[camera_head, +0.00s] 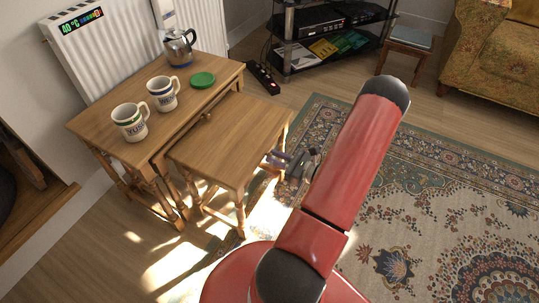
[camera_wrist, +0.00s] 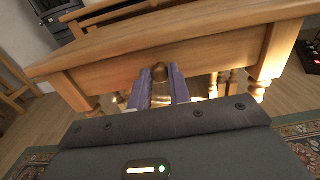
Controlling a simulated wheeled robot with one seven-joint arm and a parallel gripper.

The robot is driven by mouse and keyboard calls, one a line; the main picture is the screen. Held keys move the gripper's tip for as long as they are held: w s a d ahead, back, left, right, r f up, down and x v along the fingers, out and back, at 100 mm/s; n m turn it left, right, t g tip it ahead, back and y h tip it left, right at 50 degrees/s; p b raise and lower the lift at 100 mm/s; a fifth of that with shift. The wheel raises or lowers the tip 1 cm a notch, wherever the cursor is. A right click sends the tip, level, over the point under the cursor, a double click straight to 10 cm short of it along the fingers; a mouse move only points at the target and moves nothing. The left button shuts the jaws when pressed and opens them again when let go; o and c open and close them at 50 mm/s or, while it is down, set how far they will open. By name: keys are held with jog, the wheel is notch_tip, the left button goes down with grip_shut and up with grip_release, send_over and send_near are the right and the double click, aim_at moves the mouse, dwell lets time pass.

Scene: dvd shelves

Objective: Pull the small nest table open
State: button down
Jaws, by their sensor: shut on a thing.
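The small nest table (camera_head: 228,140) is a light wooden table with turned legs. It stands partly out from under the larger nest table (camera_head: 90,125), on its right. In the wrist view, the small table's front apron (camera_wrist: 215,55) faces me, with a round wooden knob (camera_wrist: 160,72) in the middle. My gripper (camera_wrist: 158,84) is shut on this knob, one purple-grey finger on each side. In the head view my gripper (camera_head: 284,160) is at the small table's right edge, partly hidden behind my red arm; the knob is hidden there.
Two mugs (camera_head: 130,122) (camera_head: 163,94), a green lid (camera_head: 202,80) and a metal kettle (camera_head: 180,48) stand on the larger table. A patterned rug (camera_head: 430,200) covers open floor at right. A power strip (camera_head: 262,78) lies behind, near a black media stand (camera_head: 310,50).

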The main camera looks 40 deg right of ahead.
jog(key=c, duration=1.3)
grip_release()
jog(key=shift+s, duration=0.1)
jog(key=v, duration=0.7)
jog(key=shift+s+d, duration=0.15)
jog(key=shift+s, duration=0.15)
